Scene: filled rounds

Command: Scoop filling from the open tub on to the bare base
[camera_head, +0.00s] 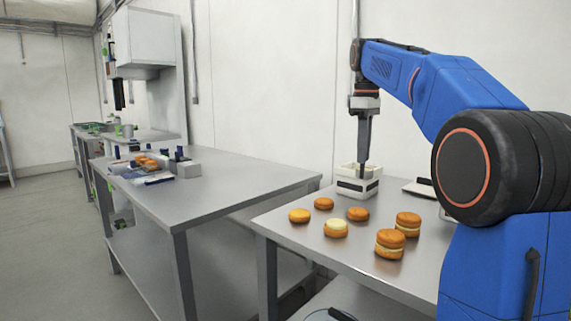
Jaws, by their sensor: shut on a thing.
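The open tub (346,184) is a white square container with a dark label, near the back of the right-hand table. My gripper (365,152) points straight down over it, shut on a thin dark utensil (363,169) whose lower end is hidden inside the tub. The filling inside cannot be seen. One round (337,233) has pale filling on top and no lid. Bare golden rounds lie at the left (299,216), the back (323,203) and nearer the tub (358,214). Which one is the bare base I cannot tell.
Two filled, lidded rounds stand at the front (390,251) and to the right (408,224). A pale flat item with a dark part (420,189) lies right of the tub. A separate steel table (235,185) at left holds trays and boxes.

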